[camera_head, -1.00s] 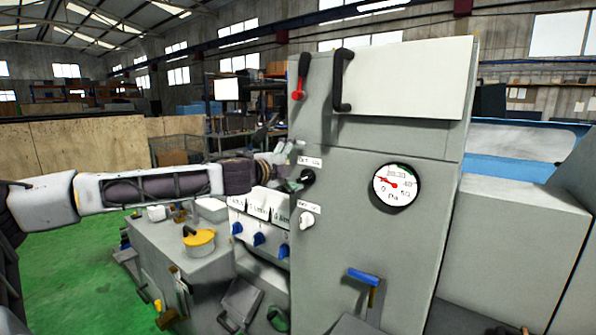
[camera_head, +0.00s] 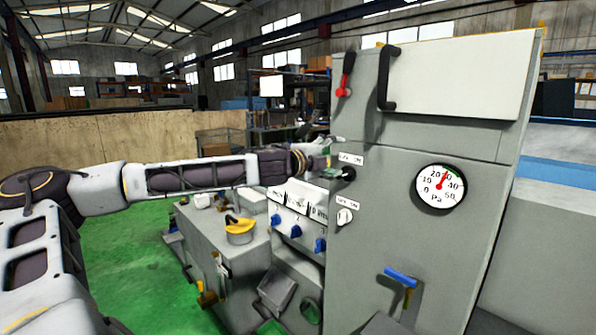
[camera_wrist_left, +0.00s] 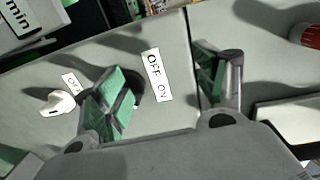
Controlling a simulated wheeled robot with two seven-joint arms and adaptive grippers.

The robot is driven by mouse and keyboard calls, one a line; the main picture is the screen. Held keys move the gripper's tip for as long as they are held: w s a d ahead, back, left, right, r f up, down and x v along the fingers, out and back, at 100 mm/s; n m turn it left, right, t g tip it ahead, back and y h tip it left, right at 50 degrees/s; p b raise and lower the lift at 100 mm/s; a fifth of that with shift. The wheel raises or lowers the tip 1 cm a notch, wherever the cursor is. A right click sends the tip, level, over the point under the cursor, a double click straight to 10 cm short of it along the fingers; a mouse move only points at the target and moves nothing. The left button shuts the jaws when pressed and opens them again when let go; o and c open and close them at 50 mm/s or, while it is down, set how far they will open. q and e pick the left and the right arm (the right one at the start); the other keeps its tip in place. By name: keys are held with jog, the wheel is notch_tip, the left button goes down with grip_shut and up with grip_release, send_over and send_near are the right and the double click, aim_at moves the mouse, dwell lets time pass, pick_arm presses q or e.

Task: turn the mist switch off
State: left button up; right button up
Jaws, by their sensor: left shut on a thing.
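A black rotary switch knob (camera_head: 348,174) with an OFF/ON label above it sits on the grey machine front. In the left wrist view my green-padded left gripper fingers (camera_wrist_left: 163,78) stand apart, and one covers most of the black knob. The OFF/ON label (camera_wrist_left: 158,77) shows between them. A white knob (camera_head: 344,216) with its own label sits below the black one; it also shows in the left wrist view (camera_wrist_left: 57,103). I cannot read which switch is mist. My right gripper is out of view.
A pressure gauge (camera_head: 440,186) is to the right on the cabinet. A red-tipped lever (camera_head: 345,74) and black handle (camera_head: 386,78) are above. Blue knobs (camera_head: 295,231) and a blue-handled lever (camera_head: 402,277) are lower. Green floor (camera_head: 150,280) is open at left.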

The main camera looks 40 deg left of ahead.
pick_arm(q)
jog(key=s+f+b, duration=0.1)
jog(key=s+b, duration=0.4)
jog(key=s, duration=0.9)
jog(key=shift+s+a, duration=0.15)
jog(key=shift+a, duration=0.15)
dwell(1.7)
jog(key=shift+r, duration=0.1)
dwell(0.7)
